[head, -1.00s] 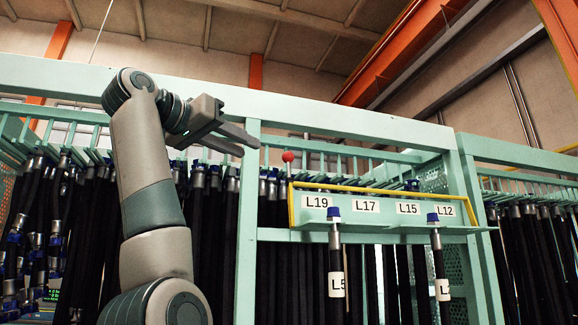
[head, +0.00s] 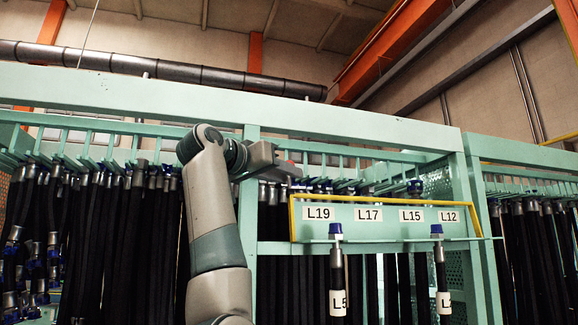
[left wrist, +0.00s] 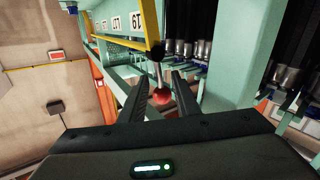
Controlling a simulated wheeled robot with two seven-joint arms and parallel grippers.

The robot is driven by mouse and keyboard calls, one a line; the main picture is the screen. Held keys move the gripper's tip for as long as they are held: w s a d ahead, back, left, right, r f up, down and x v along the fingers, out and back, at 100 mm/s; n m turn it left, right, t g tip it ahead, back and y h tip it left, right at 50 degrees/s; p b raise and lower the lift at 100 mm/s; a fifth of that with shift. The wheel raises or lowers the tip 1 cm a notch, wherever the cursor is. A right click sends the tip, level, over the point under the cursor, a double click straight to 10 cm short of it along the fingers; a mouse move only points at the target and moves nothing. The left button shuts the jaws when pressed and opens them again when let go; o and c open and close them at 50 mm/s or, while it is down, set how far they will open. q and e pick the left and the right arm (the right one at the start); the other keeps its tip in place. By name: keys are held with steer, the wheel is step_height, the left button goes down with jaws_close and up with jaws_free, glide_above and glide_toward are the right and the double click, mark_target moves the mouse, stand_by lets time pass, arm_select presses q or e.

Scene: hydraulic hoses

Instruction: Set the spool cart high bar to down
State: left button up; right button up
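The yellow high bar (head: 385,201) runs above the label panel of the green rack, with short end pieces bending down at both sides. In the left wrist view, part of the yellow bar (left wrist: 152,22) shows, with a metal rod and a red ball knob (left wrist: 161,97) at its end. My left gripper (head: 292,171) is at the bar's left end in the head view, hiding the knob there. In the wrist view its fingers (left wrist: 158,82) are open, with the knob between them; I cannot tell whether they touch it. My right gripper is not in view.
The label panel (head: 388,232) carries L19, L17, L15 and L12. Two labelled hoses (head: 338,270) hang in front of it. A green post (head: 247,275) stands behind my left arm. Many black hoses (head: 120,240) hang close on either side.

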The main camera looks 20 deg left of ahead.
arm_select(q)
steer(key=shift+p+x, duration=0.3)
steer(key=shift+x, duration=0.55)
steer(key=shift+f, duration=0.1)
jaws_close()
steer(key=shift+s, duration=0.1)
